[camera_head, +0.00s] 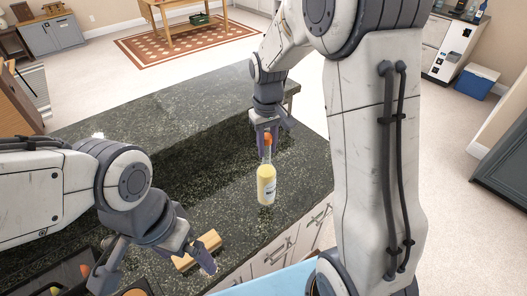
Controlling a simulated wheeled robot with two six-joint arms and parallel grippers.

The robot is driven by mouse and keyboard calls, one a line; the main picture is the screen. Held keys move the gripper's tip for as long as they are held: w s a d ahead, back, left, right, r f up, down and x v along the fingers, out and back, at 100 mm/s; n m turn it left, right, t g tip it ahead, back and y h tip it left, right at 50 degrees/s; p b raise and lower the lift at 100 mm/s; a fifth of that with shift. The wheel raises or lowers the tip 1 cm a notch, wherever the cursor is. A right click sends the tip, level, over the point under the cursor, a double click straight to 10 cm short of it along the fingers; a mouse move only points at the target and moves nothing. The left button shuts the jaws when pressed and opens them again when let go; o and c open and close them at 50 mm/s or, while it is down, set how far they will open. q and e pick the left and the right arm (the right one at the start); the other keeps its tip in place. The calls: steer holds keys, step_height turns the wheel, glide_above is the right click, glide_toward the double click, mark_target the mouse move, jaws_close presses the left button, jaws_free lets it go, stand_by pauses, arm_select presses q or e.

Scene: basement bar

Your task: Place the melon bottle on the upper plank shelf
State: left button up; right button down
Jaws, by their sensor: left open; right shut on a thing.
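The melon bottle, a pale yellow bottle with a white label and an orange cap (266,184), is upright over the dark stone counter (120,118), near its right edge. My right gripper (267,145) points down and is shut on the bottle's neck, just under the cap. I cannot tell whether the bottle's base touches the counter. My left gripper (158,270) is open and empty at the counter's near side, to the left of the bottle and lower in the picture. I cannot make out the upper plank shelf in this view.
A wooden block (198,250) lies on the counter beside my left gripper. A dark container with colourful items (66,279) is at the bottom left. White drawers (272,252) are under the counter's right edge. A blue cooler (476,82) stands on the floor far right.

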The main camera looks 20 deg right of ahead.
mark_target(266, 172)
steer(key=shift+w+a+f, duration=0.15)
steer(key=shift+w+f, duration=0.1)
steer(key=shift+w, duration=0.2)
step_height(266, 172, down, 3)
steer(key=shift+f+p, duration=0.1)
steer(key=shift+p, duration=0.75)
steer(key=shift+f, duration=0.5)
steer(key=c, duration=1.1)
jaws_free()
steer(key=shift+f, duration=0.1)
steer(key=o, duration=0.4)
steer(key=shift+s, duration=0.1)
steer(key=shift+o, duration=0.2)
